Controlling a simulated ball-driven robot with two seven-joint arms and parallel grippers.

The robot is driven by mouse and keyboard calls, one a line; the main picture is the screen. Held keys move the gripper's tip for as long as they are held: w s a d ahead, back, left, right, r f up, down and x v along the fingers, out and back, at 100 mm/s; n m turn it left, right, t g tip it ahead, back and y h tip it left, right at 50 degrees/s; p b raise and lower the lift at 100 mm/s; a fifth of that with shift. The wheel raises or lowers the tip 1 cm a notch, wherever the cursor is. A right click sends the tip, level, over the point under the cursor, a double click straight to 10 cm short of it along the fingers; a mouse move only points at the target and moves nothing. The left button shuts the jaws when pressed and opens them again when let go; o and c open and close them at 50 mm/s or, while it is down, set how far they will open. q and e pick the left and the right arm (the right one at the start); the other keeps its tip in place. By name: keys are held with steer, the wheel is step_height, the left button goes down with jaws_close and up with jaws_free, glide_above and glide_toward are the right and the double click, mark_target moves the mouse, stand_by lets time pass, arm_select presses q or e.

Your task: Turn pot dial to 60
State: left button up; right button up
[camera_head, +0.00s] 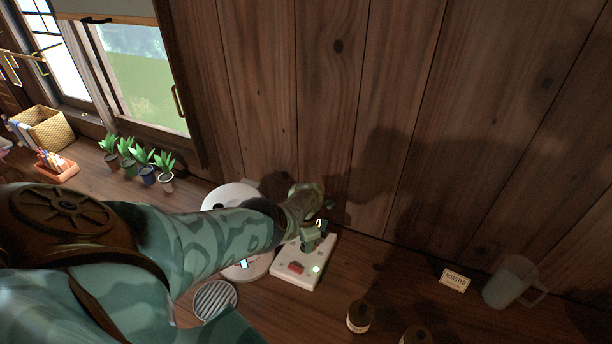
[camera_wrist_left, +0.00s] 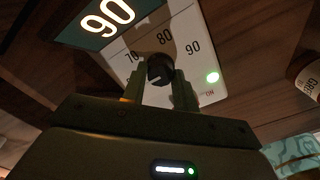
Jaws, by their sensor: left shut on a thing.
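My left gripper (camera_wrist_left: 160,80) is shut on the dial, one finger on each side. The dial's pointer is not clear. In the head view my left arm (camera_head: 220,240) reaches across and partly covers the panel. My right gripper is not in view.
A round white appliance (camera_head: 230,194) stands left of the panel, partly behind my arm. A round grille (camera_head: 214,300) lies in front. Dark bottles (camera_head: 360,317), a small sign (camera_head: 455,280) and a glass jug (camera_head: 512,283) stand to the right. The wooden wall is close behind.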

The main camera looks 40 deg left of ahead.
arm_select(q)
steer(key=o, duration=1)
step_height(320, 180, up, 16)
steer(key=p, duration=1.2)
steer(key=shift+r+p, duration=0.2)
steer(key=shift+p, duration=0.2)
steer(key=shift+f, duration=0.1)
